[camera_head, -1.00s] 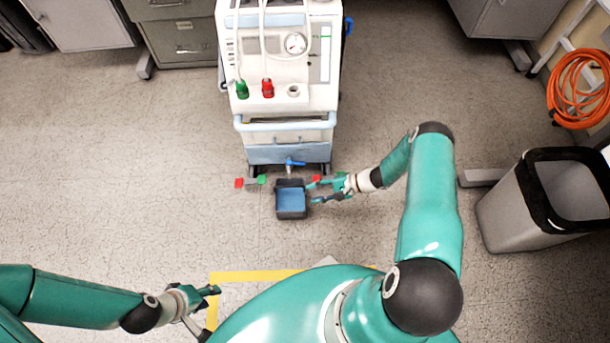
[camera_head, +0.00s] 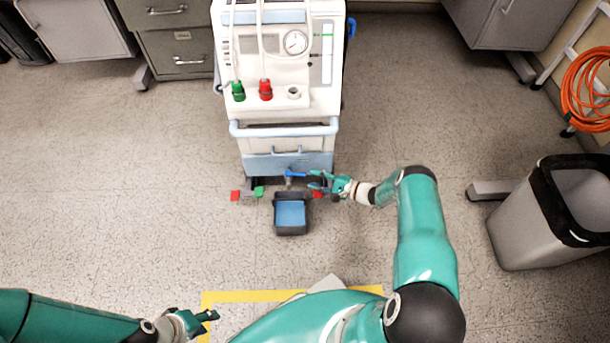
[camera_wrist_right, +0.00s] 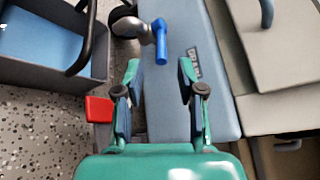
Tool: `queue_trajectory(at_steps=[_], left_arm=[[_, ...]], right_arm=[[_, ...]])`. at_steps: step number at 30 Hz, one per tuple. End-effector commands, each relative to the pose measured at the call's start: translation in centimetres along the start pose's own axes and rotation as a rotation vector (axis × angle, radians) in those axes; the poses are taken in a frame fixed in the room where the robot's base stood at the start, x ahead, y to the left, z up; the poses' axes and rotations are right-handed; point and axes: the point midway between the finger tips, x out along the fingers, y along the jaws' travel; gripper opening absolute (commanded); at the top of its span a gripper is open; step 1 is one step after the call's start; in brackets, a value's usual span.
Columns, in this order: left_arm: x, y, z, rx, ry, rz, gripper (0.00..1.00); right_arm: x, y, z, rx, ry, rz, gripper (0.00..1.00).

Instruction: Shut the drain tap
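The drain tap has a blue lever (camera_head: 295,173) low on the front of the white pump cart (camera_head: 287,215)... its lever points right, toward my right gripper. In the right wrist view the lever (camera_wrist_right: 162,45) runs up and down the picture, ahead of the fingertips and roughly between their lines. A grey rounded tap body (camera_wrist_right: 130,25) sits beside it. My right gripper (camera_head: 318,181) is open and empty; its two fingers also show in the right wrist view (camera_wrist_right: 158,75). My left gripper (camera_head: 207,322) looks open and empty, low at the left, far from the tap.
A dark tray with a blue inside (camera_head: 291,214) stands on the floor below the tap. A grey bin (camera_head: 520,235) stands at the right.

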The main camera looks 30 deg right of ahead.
Motion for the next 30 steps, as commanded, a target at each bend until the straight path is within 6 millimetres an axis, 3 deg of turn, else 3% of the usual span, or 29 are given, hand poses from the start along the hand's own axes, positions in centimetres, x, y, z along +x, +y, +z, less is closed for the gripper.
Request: queue_trajectory(at_steps=[3, 9, 22, 29, 30], left_arm=[[1.0, -0.3, 0.0, 0.000, 0.000, 0.000, 0.40], [1.7, -0.6, 0.0, 0.000, 0.000, 0.000, 0.40], [1.8, -0.7, 0.0, 0.000, 0.000, 0.000, 0.40], [1.8, -0.7, 0.0, 0.000, 0.000, 0.000, 0.40], [1.8, -0.7, 0.0, 0.000, 0.000, 0.000, 0.40]], right_arm=[[2.6, 0.3, -0.1, 0.000, -0.003, 0.001, 0.39], [5.1, 0.2, -0.1, 0.000, -0.001, 0.001, 0.39], [6.0, 0.0, 0.0, 0.001, 0.001, 0.001, 0.39], [5.9, 0.1, 0.0, 0.001, 0.001, 0.001, 0.00], [5.9, 0.1, 0.0, 0.002, 0.001, 0.001, 0.00]])
